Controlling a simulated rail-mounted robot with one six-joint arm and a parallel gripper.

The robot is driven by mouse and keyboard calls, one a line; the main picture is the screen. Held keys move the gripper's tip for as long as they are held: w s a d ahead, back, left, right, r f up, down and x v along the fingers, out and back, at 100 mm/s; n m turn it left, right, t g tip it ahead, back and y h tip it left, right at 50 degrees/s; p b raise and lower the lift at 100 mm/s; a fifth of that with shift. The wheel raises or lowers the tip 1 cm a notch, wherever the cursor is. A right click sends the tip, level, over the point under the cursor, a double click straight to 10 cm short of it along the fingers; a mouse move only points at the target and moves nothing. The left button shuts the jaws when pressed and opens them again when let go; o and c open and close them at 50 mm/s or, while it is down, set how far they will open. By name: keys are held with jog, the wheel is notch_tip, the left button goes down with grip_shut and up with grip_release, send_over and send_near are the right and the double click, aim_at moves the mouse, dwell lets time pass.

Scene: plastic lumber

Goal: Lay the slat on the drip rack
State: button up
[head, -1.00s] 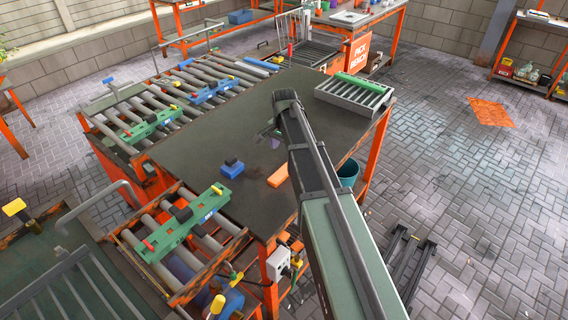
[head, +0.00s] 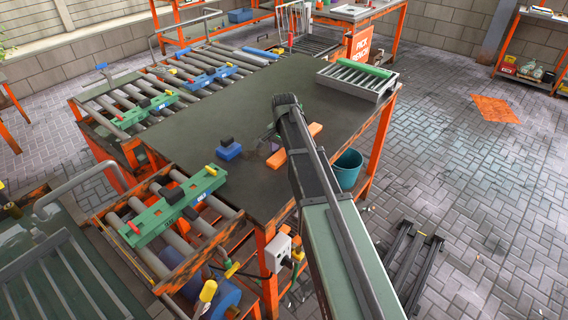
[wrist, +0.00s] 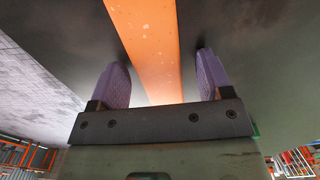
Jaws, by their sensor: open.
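The orange slat (head: 277,159) lies on the dark tabletop, partly hidden behind my arm in the head view. In the wrist view the slat (wrist: 146,32) runs lengthwise between the two purple fingers of my gripper (wrist: 160,63). The gripper is open, with a gap between each finger and the slat. In the head view my arm hides most of the gripper. The drip rack (head: 345,88), a grey slatted frame, sits at the table's far right corner. A green slat (head: 364,69) lies along its back edge.
A blue block with a dark top (head: 230,152) lies left of the orange slat. Roller conveyors (head: 150,95) carrying green and blue fixtures adjoin the table's left and near sides. A teal bucket (head: 347,170) stands below the right edge. The tabletop before the rack is clear.

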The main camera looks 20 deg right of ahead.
jog(key=shift+r, duration=0.1)
jog(key=c, duration=1.1)
